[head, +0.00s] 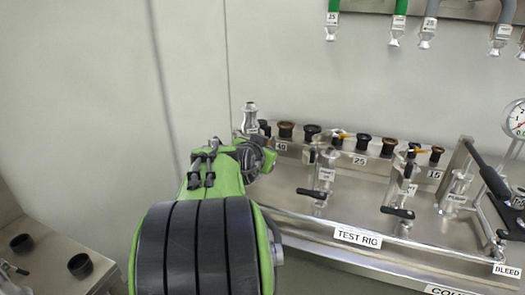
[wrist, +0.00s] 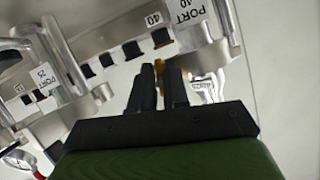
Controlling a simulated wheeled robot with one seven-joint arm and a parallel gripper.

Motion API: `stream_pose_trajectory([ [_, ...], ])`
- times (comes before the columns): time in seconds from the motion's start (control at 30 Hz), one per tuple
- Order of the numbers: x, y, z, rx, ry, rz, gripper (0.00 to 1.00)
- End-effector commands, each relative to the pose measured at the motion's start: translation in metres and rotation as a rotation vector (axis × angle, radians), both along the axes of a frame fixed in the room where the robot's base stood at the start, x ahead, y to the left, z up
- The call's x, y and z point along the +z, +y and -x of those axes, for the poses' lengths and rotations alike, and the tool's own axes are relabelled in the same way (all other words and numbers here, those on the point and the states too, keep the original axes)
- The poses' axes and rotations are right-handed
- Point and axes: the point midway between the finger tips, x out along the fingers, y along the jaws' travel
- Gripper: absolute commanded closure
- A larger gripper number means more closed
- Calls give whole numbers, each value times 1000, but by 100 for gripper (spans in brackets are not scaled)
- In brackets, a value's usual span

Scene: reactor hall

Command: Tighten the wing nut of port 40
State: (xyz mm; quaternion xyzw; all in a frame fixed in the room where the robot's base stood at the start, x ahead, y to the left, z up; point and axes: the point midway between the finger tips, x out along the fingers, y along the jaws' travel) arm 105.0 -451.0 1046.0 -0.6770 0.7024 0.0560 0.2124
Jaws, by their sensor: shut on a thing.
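The port 40 fitting (wrist: 207,58) is a silver pipe with a clamp and a "PORT 40" label, at the upper right in the wrist view. In the head view its silver top (head: 250,112) stands at the left end of the test rig. My gripper (wrist: 160,68) has its two black fingers close together at the port 40 clamp, shut on the wing nut. The fingers hide most of the nut. A bright silver piece (wrist: 206,90) and a brass-coloured bit show just right of the fingers. In the head view my own arm hides the fingertips.
A pressure gauge (head: 515,120) stands at right. Hoses (head: 398,22) hang above. A side bench with black cups (head: 78,264) lies at lower left.

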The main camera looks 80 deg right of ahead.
Motion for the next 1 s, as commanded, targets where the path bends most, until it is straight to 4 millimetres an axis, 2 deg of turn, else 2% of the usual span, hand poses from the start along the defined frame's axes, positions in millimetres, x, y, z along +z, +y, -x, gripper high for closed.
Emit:
stream_pose_trajectory([
  [0.03, 0, 0, 0, 0, 1, -1, 81],
  [0.17, 0, 0, 0, -1, 1, 0, 61],
  [0.67, 1, 0, -1, 2, 30, -3, 60],
  [1.0, 6, 0, -3, 6, 449, -40, 60],
])
